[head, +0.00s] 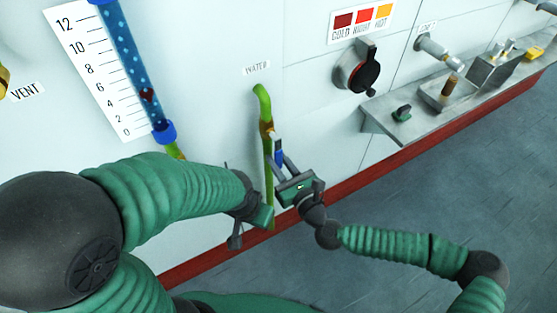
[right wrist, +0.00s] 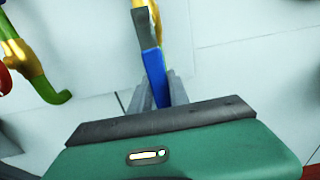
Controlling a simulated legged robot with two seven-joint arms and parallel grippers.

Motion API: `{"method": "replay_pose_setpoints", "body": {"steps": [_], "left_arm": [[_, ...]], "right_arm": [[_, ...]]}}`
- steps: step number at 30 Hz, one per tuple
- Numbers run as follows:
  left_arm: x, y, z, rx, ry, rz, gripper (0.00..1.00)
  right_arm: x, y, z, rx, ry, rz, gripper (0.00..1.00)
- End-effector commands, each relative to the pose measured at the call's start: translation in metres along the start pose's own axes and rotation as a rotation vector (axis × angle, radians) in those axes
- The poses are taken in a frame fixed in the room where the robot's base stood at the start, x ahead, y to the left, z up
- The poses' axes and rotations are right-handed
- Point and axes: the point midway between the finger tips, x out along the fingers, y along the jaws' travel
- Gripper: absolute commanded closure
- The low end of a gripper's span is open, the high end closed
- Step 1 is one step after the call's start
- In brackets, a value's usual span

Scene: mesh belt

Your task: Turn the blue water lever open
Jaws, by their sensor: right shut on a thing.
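The blue water lever (head: 279,156) sticks out from a brass valve (head: 267,128) on the green water pipe (head: 262,100), below the "WATER" label. It slants down and to the right, a little off the line of the pipe. My right gripper (head: 282,163) is shut on the blue handle from below. In the right wrist view the lever (right wrist: 153,65) runs down between the two grey fingers (right wrist: 160,92), and the pipe (right wrist: 40,80) stands left of it. My left gripper (head: 250,215) is beside the lower pipe; its fingertips are not clear.
A clear blue tube (head: 128,60) with a number scale (head: 95,75) is at left. A black dial (head: 362,73) under a cold-to-hot label is right of the lever. A metal shelf (head: 425,115) with fittings juts from the wall further right. The grey floor (head: 420,200) is clear.

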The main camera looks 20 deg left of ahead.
Motion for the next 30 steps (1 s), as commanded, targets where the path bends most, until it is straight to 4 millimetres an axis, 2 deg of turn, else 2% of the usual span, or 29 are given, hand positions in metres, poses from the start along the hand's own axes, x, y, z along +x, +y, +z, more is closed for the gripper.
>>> {"method": "replay_pose_setpoints", "body": {"steps": [1, 4, 5, 10, 18, 22, 26, 30], "left_arm": [[0.001, 0.0, 0.0, 0.0, 0.0, 0.0, 1.0], [0.001, 0.0, 0.0, 0.0, 0.0, 0.0, 1.0], [0.001, 0.0, 0.0, 0.0, 0.0, 0.0, 1.0], [0.0, 0.0, 0.0, 0.0, 0.0, 0.0, 1.0], [0.0, 0.0, 0.0, 0.0, 0.0, 0.0, 1.0], [0.0, 0.0, 0.0, 0.0, 0.0, 0.0, 1.0], [0.0, 0.0, 0.0, 0.0, 0.0, 0.0, 1.0], [0.001, 0.0, 0.0, 0.0, 0.0, 0.0, 1.0]], "right_arm": [[-0.001, 0.002, -0.007, 0.003, 0.013, 0.004, 1.0], [-0.001, 0.002, -0.007, 0.003, 0.013, 0.004, 1.0], [-0.001, 0.002, -0.007, 0.003, 0.013, 0.004, 0.77], [-0.001, 0.001, -0.004, 0.0, 0.009, 0.002, 0.56], [-0.001, 0.001, -0.002, -0.002, 0.004, 0.001, 0.56], [-0.011, 0.0, -0.002, -0.002, 0.004, 0.0, 0.56], [-0.041, -0.001, -0.002, 0.001, 0.004, -0.002, 0.56], [-0.083, -0.001, -0.002, 0.002, 0.004, -0.003, 0.56]]}}
